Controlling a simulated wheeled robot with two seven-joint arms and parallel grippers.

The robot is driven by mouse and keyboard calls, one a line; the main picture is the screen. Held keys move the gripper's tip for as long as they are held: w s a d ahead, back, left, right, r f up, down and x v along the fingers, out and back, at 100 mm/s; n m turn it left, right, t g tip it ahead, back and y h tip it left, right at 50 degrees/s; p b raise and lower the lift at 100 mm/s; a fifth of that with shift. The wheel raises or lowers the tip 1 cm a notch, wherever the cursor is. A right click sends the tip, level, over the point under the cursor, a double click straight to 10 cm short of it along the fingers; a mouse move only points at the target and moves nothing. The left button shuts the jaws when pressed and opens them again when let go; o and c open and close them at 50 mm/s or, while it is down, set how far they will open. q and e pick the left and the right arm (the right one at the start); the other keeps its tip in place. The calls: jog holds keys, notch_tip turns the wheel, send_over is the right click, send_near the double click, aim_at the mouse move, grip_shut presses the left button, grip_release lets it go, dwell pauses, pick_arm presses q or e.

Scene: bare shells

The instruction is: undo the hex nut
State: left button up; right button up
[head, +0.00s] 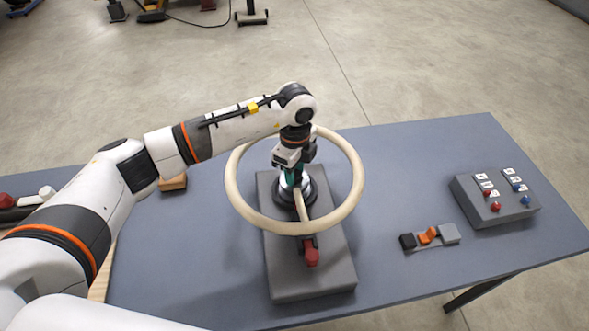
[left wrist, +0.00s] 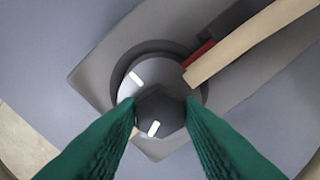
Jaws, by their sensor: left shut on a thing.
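The dark hex nut (left wrist: 160,108) sits at the centre of a round silver hub with white marks (left wrist: 150,72), seen from above in the left wrist view. My left gripper (left wrist: 160,112) points down on it, its green fingers on either side and shut on the nut. In the head view my left gripper (head: 292,172) reaches down inside a large cream ring wheel (head: 233,190) and covers the nut. The wheel's spoke (left wrist: 255,42) runs out from the hub. My right gripper does not show.
The wheel stands over a grey base (head: 310,277) with a red part (head: 311,256) at its front. A small block with an orange switch (head: 428,236) and a grey control box (head: 497,205) are to the right. A wooden block (head: 173,183) lies left on the blue-grey table (head: 400,150).

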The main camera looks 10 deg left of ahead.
pick_arm(q)
jog(key=shift+n, duration=0.6)
jog(key=o, duration=1)
jog(key=shift+w+r+b, duration=0.1)
jog(key=shift+r+b, duration=0.25)
jog(key=shift+r, duration=0.25)
notch_tip(320, 180, up, 11)
jog(key=b, duration=0.3)
